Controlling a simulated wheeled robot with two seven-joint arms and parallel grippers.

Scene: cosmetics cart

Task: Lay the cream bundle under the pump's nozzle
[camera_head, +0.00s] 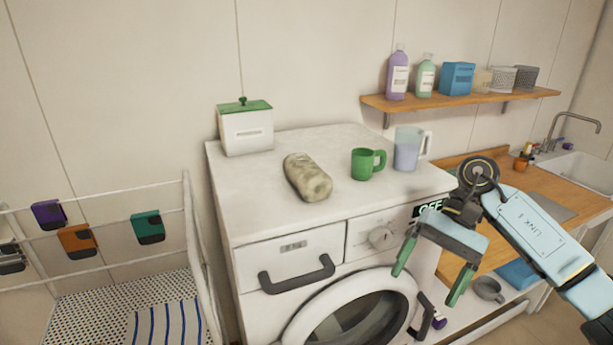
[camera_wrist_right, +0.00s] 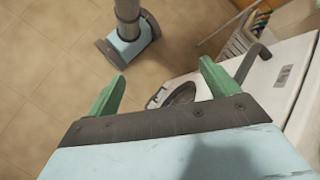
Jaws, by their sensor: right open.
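The cream bundle (camera_head: 307,178), a mottled beige roll, lies on top of the white washing machine (camera_head: 275,215), left of a green mug. A small amber bottle (camera_head: 521,163) stands on the wooden counter by the sink; it may be the pump, but its nozzle is too small to make out. My right gripper (camera_head: 424,288) is open and empty in front of the machine's right side, right of and below the bundle. Its green fingers also show spread in the right wrist view (camera_wrist_right: 161,83), with nothing between them. My left gripper is out of view.
The green mug (camera_head: 363,164) and a clear jug (camera_head: 407,150) stand right of the bundle; a white box with green lid (camera_head: 246,131) stands behind left. A shelf (camera_head: 465,101) holds bottles. A drying rack (camera_head: 110,225) is at left. A grey mug (camera_head: 488,290) sits low right.

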